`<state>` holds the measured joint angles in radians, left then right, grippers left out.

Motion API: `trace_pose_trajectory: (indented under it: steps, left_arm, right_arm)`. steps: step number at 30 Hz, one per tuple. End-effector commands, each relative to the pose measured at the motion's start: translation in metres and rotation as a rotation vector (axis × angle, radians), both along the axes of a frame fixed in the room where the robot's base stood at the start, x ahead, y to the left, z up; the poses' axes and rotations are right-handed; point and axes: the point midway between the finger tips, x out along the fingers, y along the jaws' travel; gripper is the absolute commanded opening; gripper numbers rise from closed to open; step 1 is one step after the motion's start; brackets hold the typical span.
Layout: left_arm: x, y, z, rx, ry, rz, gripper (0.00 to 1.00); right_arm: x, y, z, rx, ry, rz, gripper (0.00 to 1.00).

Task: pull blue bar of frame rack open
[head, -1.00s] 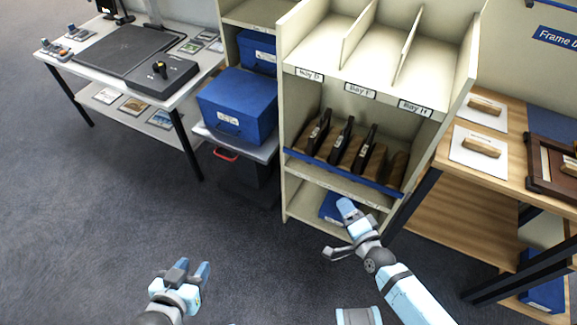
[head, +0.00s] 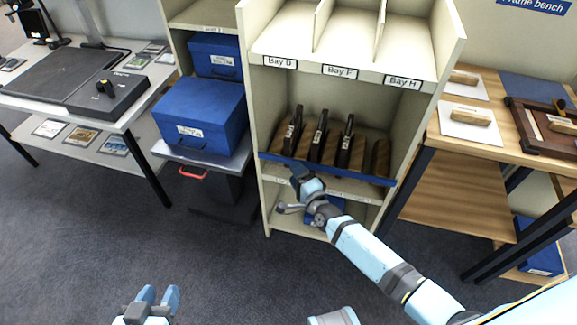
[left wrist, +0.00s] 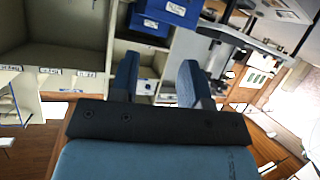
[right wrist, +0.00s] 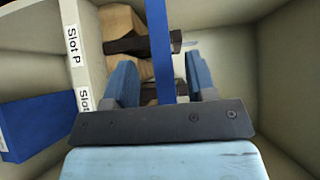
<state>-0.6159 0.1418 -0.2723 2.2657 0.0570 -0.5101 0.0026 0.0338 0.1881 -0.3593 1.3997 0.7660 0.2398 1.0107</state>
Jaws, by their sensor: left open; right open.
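The blue bar (head: 345,177) runs across the front of the frame rack, at the middle opening of the cream shelf unit (head: 257,110). Dark frames (head: 318,137) stand upright behind it in wooden slots. My left gripper (head: 158,297) is open and empty, low at the left over the floor. Its open fingers (left wrist: 157,80) also show in the left wrist view.
A blue box (head: 200,112) stands on a low shelf left of the rack. The wooden frame bench (head: 470,150) is close on the right, with a dark leg (head: 412,185). A blue item (head: 325,210) lies in the lower shelf opening. Carpet in front is clear.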

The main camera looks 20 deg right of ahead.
Motion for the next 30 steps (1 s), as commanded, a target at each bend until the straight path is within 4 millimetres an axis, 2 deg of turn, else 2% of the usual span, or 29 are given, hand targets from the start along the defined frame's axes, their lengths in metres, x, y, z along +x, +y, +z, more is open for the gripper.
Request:
trace_pose_trajectory:
  steps: [3, 9, 20, 27, 30]
  left_arm:
    - [0.003, -0.004, 0.003, -0.020, -0.033, -0.003, 0.43]
    - [0.012, -0.009, 0.024, -0.047, -0.106, -0.015, 0.43]
    - [0.012, -0.012, 0.025, -0.048, -0.113, -0.025, 0.43]
    - [0.012, -0.012, 0.024, -0.051, -0.109, -0.019, 0.43]
    - [0.012, -0.012, 0.024, -0.053, -0.108, -0.017, 0.43]
  right_arm:
    - [0.022, 0.005, -0.001, 0.000, -0.002, 0.000, 0.51]
    - [0.043, 0.008, -0.001, -0.001, 0.000, 0.000, 0.51]
    - [0.047, 0.009, 0.000, -0.001, 0.001, 0.000, 0.51]
    - [0.047, 0.009, 0.000, -0.001, 0.001, 0.000, 0.00]
    - [0.047, 0.009, 0.000, -0.001, 0.000, 0.000, 0.00]
